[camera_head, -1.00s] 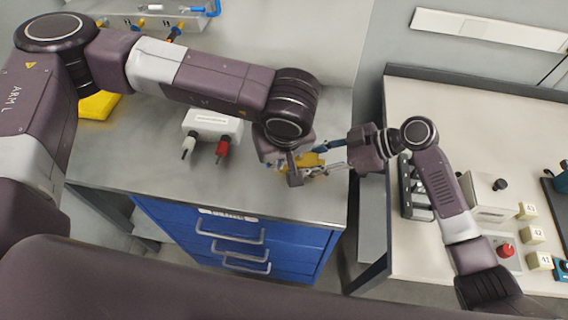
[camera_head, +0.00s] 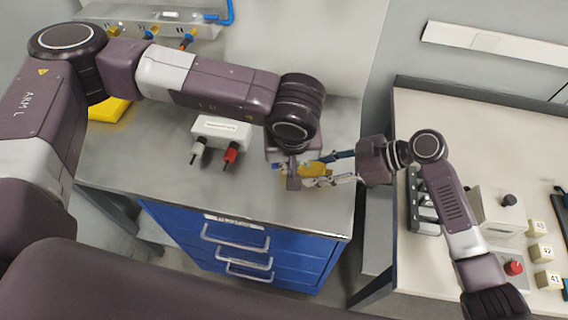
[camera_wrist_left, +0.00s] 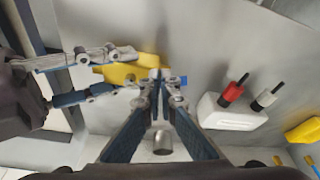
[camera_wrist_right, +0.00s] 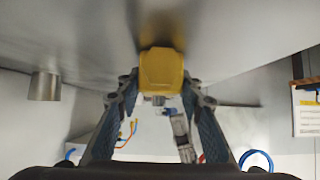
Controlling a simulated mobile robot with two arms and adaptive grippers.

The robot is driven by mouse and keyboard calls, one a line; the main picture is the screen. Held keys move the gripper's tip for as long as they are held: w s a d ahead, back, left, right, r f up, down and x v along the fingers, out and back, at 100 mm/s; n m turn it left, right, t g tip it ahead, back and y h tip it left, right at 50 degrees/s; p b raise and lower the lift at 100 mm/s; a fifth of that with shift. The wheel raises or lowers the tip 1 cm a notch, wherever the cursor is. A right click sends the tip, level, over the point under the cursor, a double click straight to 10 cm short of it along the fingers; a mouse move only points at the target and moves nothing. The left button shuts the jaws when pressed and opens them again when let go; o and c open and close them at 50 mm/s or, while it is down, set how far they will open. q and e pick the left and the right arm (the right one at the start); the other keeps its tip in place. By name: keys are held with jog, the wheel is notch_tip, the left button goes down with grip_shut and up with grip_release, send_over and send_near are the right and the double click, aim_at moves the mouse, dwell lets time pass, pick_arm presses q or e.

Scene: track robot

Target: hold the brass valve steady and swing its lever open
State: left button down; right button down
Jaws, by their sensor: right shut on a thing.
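The brass-yellow valve (camera_head: 316,169) is at the steel bench's front right in the head view; it also shows in the left wrist view (camera_wrist_left: 121,74). My right gripper (camera_head: 328,168) reaches in from the right and is shut on its yellow body, which fills the space between the fingertips in the right wrist view (camera_wrist_right: 161,68). My left gripper (camera_wrist_left: 163,80) has its fingertips close together at the valve's other end. A small blue part (camera_wrist_left: 183,80), perhaps the lever's end, shows beside them. The fingers hide the rest of the lever, so I cannot tell whether they grip it.
A metal cylinder (camera_wrist_left: 162,143) is close to my left gripper. A yellow object (camera_head: 108,109) lies at the far left. A second table (camera_head: 465,125) stands right, across a gap.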

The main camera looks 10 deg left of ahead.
pick_arm(q)
jog(key=s+d+r, duration=0.2)
jog(key=s+r, duration=0.4)
jog(key=r, duration=0.4)
jog(key=shift+s+d+r, duration=0.15)
jog(key=shift+s+d, duration=0.1)
dwell(0.3)
